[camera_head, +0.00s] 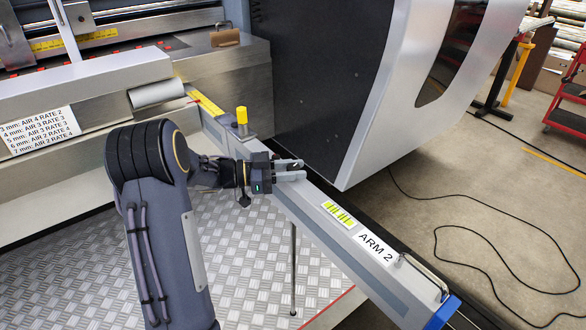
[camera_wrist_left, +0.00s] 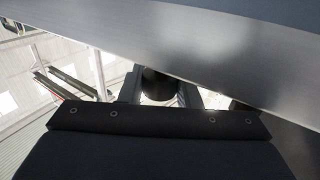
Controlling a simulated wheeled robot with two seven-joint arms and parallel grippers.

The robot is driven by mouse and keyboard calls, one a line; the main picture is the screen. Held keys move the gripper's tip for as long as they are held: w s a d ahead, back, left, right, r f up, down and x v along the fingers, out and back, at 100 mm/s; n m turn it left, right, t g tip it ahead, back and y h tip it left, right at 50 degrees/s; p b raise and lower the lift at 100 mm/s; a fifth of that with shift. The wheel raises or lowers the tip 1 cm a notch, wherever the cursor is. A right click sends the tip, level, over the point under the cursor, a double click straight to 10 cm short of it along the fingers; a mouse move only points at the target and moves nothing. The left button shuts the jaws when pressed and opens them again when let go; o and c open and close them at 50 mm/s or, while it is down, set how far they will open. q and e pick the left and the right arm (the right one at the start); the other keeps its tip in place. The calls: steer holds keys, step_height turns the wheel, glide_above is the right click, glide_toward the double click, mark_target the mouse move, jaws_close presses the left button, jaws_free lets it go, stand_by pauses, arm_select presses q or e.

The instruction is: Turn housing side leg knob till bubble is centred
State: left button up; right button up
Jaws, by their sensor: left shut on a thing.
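My left gripper (camera_head: 292,170) reaches over the grey beam labelled ARM 2 (camera_head: 300,205). In the left wrist view a dark round knob (camera_wrist_left: 158,85) sits between the two fingers, below the beam's pale metal side, and the gripper is shut on it. The knob cannot be made out in the head view. A yellow-green level vial (camera_head: 339,214) with dark marks lies on the beam's top, right of the gripper. Its bubble is too small to place. A thin leg rod (camera_head: 293,265) stands below the beam on the floor plate. My right gripper is not in view.
The large grey-and-white housing (camera_head: 380,70) stands close behind the beam. A yellow-capped post (camera_head: 242,118) rises left of the gripper. A small handle (camera_head: 425,274) is on the beam's near end. A black cable (camera_head: 480,230) lies on the open floor at right.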

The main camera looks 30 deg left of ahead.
arm_select(q)
steer(key=shift+r, duration=0.1)
steer(key=o, duration=1)
steer(key=shift+c, duration=0.2)
steer(key=p+v, duration=0.1)
steer(key=v, duration=0.6)
steer(key=shift+s+a, duration=0.25)
steer(key=shift+a, duration=0.05)
